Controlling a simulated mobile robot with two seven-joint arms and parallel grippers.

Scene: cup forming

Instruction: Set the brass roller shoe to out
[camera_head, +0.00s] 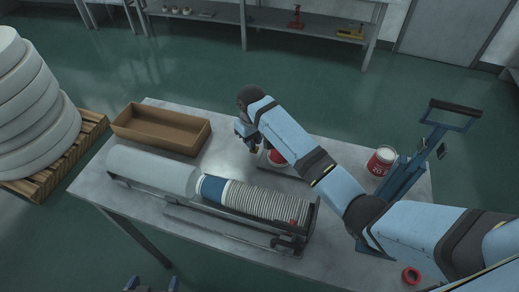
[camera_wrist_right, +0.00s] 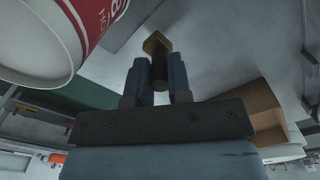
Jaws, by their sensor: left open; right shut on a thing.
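My right gripper (camera_head: 247,135) is at the middle of the table, reaching in from the right. In the right wrist view its fingers (camera_wrist_right: 159,82) are shut on a dark round stem topped by a brass-coloured block (camera_wrist_right: 157,42), which looks like the brass roller shoe. Whether the shoe is in or out I cannot tell. A red and white cup (camera_wrist_right: 50,35) is close by on the left of that view; in the head view a red and white piece (camera_head: 277,157) is partly hidden behind my right arm. My left gripper (camera_head: 151,284) is open and empty at the bottom edge.
A rack with a long row of stacked cups (camera_head: 262,202) and a pale sleeve (camera_head: 155,172) lies along the table front. A cardboard box (camera_head: 161,129) stands behind. A red and white can (camera_head: 381,161), blue stand (camera_head: 405,180) and red ring (camera_head: 411,276) are at the right.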

